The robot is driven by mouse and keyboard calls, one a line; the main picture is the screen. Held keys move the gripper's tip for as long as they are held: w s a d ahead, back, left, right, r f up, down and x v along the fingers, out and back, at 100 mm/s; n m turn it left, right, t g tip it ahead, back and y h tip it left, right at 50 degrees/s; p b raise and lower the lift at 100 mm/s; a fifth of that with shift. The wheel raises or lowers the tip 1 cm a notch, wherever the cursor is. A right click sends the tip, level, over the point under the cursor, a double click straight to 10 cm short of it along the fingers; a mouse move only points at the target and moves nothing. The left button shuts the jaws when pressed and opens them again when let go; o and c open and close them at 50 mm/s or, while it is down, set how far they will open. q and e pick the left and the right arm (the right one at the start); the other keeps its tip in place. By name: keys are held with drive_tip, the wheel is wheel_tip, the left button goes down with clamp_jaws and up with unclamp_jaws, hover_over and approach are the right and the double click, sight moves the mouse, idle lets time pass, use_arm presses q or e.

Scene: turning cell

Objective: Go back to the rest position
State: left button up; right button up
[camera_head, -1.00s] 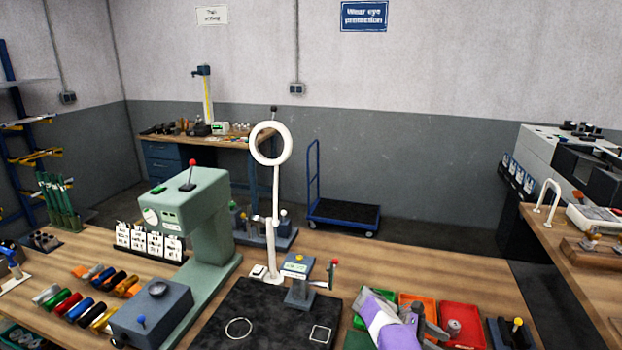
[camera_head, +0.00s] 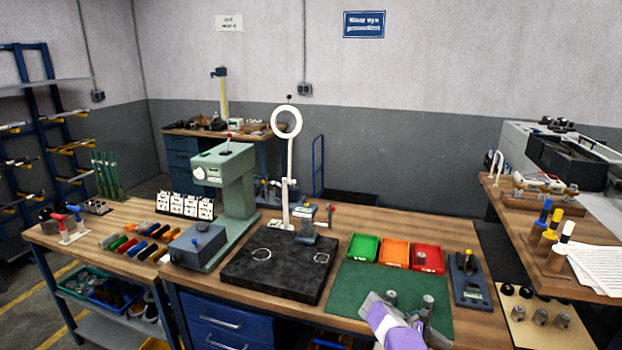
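My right gripper (camera_head: 396,318), grey with a purple cover, shows at the bottom edge, right of centre, over the front of the green mat (camera_head: 352,296). Its fingertips are not clear enough to tell whether it is open or shut. Two small grey metal parts (camera_head: 391,297) (camera_head: 428,302) show at its far side; I cannot tell whether it touches them. My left gripper is not in view.
Behind the mat stand a green bin (camera_head: 363,247), an orange bin (camera_head: 394,252) and a red bin (camera_head: 428,258). A black plate (camera_head: 280,272) and green press (camera_head: 238,185) stand left. A blue-grey gauge block (camera_head: 470,280) is right. A second bench (camera_head: 520,225) stands far right.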

wheel_tip(320, 180, down, 9)
drive_tip(key=y, duration=0.3)
drive_tip(key=s+a+f+m+t+y, duration=0.1)
drive_tip(key=s+a+f+m+y, duration=0.2)
drive_tip(key=s+a+f+y, duration=0.8)
drive_tip(key=s+a+f+m+t+y, duration=0.2)
drive_tip(key=s+a+f+m+t, duration=0.2)
drive_tip(key=s+a+m, duration=0.9)
drive_tip(key=s, duration=0.3)
drive_tip(key=shift+s+f, duration=0.1)
